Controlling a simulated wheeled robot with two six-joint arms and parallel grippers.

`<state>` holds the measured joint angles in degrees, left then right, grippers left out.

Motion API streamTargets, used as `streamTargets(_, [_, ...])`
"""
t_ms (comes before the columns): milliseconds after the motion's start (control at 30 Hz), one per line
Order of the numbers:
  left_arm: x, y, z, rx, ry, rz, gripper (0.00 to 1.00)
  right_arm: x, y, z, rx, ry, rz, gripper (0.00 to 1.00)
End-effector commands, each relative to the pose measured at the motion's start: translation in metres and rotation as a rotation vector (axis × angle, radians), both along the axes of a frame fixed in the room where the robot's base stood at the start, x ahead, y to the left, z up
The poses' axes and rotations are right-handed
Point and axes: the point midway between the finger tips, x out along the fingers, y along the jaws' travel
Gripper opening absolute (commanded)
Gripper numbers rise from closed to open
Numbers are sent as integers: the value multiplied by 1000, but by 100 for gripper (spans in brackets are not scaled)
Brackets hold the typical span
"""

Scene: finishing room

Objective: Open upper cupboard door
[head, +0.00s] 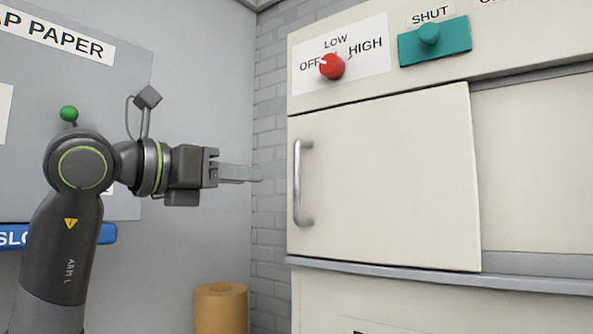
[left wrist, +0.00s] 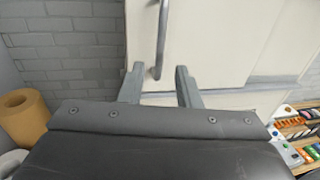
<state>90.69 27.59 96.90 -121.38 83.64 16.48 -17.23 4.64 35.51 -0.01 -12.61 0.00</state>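The upper cupboard door (head: 395,185) is a cream panel on the cupboard front and looks shut. Its silver vertical bar handle (head: 297,182) is at the door's left edge. My left gripper (head: 258,174) points right, toward the handle, and in the head view its tips stop short of it. In the left wrist view the two fingers of the gripper (left wrist: 158,80) are spread apart, with the lower end of the handle (left wrist: 160,50) showing between their lines. The gripper holds nothing. My right gripper is in neither view.
A red knob (head: 332,66) and a teal switch (head: 436,41) sit on the panel above the door. A ledge (head: 430,278) runs below it. A tan roll (head: 220,306) stands at lower left. Shelves with small coloured items (left wrist: 305,135) show at right in the wrist view.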

Motion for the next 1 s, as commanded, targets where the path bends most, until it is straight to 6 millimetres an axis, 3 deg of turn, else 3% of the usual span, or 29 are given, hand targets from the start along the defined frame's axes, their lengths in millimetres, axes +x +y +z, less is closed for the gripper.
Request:
streamTargets(33, [7, -9, 4, -1, 4, -5, 30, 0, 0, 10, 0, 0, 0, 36])
streamTargets(500, [68, -74, 3, -2, 2, -4, 30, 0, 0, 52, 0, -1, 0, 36])
streamTargets(700, [79, -85, 1, -1, 0, -2, 30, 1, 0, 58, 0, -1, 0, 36])
streamTargets(1000, [80, -87, 0, 0, -1, -1, 30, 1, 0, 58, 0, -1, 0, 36])
